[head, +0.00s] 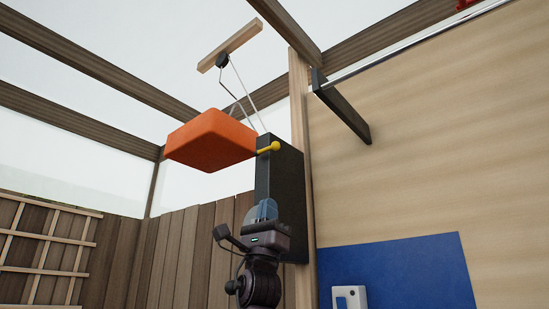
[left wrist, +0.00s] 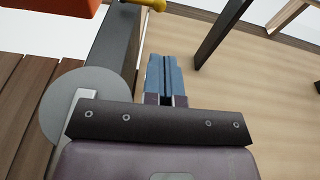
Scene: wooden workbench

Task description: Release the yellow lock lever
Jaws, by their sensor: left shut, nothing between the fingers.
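The yellow lock lever (head: 269,148) is a short rod with a round knob end, at the upper front of a dark upright box (head: 282,180). In the left wrist view its yellow part (left wrist: 152,4) shows at the top edge, partly cut off. My left gripper (head: 266,207) points up, below the lever and apart from it, in front of the dark box. Its blue fingers (left wrist: 162,75) are together and empty. My right gripper is not in view.
An orange block (head: 208,140) hangs by cords from a pulley (head: 222,60) on a wooden beam, left of the lever. A dark bracket arm (head: 345,112) juts out at the right. A blue panel (head: 410,270) is on the wooden wall lower right.

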